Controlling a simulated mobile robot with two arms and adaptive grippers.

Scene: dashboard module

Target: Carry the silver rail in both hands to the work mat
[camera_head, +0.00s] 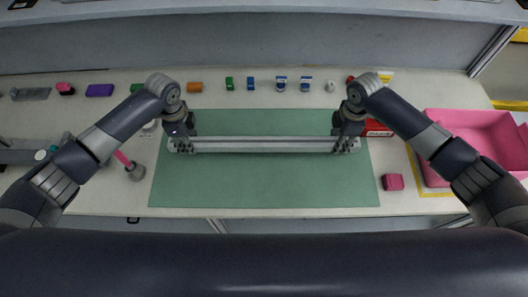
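The silver rail (264,145) is long and straight and lies level across the upper part of the green work mat (264,182) in the head view. My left gripper (181,146) is at its left end and my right gripper (346,146) is at its right end. Both grippers point down, with their fingers closed around the rail's ends. The wrists partly hide the rail's ends. I cannot tell whether the rail touches the mat or hangs just above it.
A pink bin (477,133) stands at the right, with a dark pink block (392,182) beside it. A red box (377,128) is partly behind my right arm. Several small coloured items line the table's back.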

